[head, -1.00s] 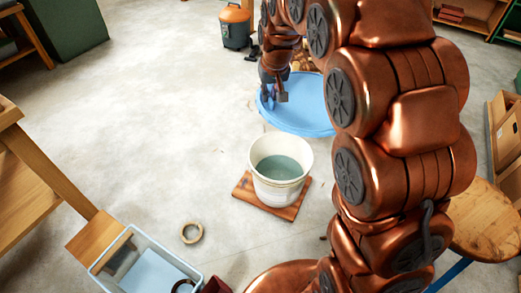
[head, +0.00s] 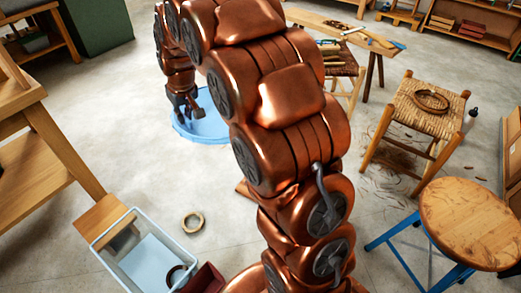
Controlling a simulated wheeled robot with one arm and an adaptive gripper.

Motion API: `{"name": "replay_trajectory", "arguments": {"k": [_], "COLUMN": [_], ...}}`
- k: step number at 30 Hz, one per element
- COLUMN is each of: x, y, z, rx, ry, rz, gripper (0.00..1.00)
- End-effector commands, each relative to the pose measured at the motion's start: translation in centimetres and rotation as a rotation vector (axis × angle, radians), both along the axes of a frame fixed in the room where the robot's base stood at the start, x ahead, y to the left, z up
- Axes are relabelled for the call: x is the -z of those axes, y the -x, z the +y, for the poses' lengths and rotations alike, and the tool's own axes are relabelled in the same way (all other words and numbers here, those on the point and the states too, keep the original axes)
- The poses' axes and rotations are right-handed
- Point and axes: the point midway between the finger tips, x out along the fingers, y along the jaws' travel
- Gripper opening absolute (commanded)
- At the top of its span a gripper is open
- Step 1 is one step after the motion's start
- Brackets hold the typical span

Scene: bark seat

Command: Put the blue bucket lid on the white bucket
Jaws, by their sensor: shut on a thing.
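The blue bucket lid (head: 205,128) is a round, light blue disc in the upper left-centre of the head view. My gripper (head: 186,112) is shut on the lid at its left part. My arm hides the lid's right part. I cannot tell how high the lid is above the floor. The white bucket is hidden behind my arm.
A grey bin (head: 110,247) and a tape roll (head: 192,223) are at the lower left, beside a wooden bench (head: 30,125). A round stool (head: 470,222) and a woven-seat stool (head: 425,105) stand at right. Left-centre floor is clear.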

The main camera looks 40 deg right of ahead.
Motion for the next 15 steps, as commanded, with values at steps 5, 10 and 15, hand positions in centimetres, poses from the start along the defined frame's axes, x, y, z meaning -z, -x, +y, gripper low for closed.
{"name": "replay_trajectory", "arguments": {"k": [5, 10, 15], "x": [6.8, 12.4, 17.9], "y": [-0.5, -0.1, 1.1], "z": [-6.4, -12.3, -18.2], "rx": [-0.045, -0.093, -0.133], "ry": [-0.005, -0.006, -0.001], "rz": [0.009, 0.010, 0.004], "gripper": [0.00, 0.00, 0.00]}}
